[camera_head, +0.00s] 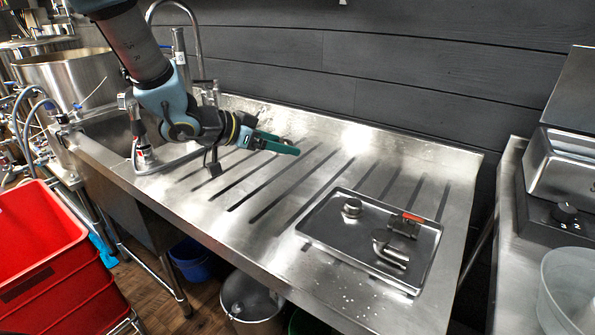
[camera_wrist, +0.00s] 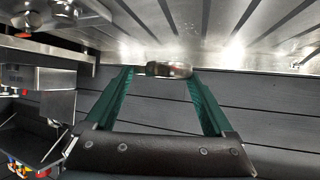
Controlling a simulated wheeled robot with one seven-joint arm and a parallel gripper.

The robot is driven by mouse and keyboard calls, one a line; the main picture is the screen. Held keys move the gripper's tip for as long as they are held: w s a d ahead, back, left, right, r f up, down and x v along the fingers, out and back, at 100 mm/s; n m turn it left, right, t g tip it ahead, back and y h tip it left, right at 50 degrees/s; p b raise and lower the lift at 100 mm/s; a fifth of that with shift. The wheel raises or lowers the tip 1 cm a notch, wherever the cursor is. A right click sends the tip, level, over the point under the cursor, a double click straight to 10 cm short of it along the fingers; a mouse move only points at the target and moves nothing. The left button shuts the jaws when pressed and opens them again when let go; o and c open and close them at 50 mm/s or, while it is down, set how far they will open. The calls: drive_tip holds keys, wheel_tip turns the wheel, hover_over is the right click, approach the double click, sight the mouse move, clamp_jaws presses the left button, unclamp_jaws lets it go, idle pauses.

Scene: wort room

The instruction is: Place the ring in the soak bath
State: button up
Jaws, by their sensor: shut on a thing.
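My gripper (camera_head: 285,145) reaches out over the ribbed steel drainboard, its green fingers held nearly level above the surface. In the wrist view the fingers (camera_wrist: 165,72) are spread and closed on a small shiny metal piece at their tips, which looks like the ring (camera_wrist: 168,69). The ring is mostly hidden in the head view. No vessel is clearly marked as the soak bath. A steel sink basin (camera_head: 112,133) lies at the left end of the counter, partly hidden behind my arm.
A shallow steel tray (camera_head: 335,262) on the drainboard (camera_head: 262,232) holds a round cap (camera_head: 351,207), a red-handled clamp (camera_head: 405,224) and a bent pipe (camera_head: 391,256). A tall faucet (camera_head: 181,55) stands behind my arm. A red bin (camera_head: 40,240) stands at left. The drainboard's middle is clear.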

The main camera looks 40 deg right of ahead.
sight(285, 189)
drive_tip(key=shift+s+d+f, duration=0.15)
drive_tip(key=shift+s+d, duration=0.15)
drive_tip(key=shift+s, duration=0.1)
wheel_tip(285, 189, down, 10)
drive_tip(key=shift+d+r, duration=0.1)
drive_tip(key=shift+r, duration=0.15)
drive_tip(key=shift+f, duration=0.1)
drive_tip(key=o, duration=1.1)
drive_tip(key=shift+o, duration=0.2)
drive_tip(key=shift+r, duration=0.25)
drive_tip(key=v, duration=1.2)
drive_tip(key=shift+w+f+b, duration=0.15)
drive_tip(key=shift+b, duration=0.25)
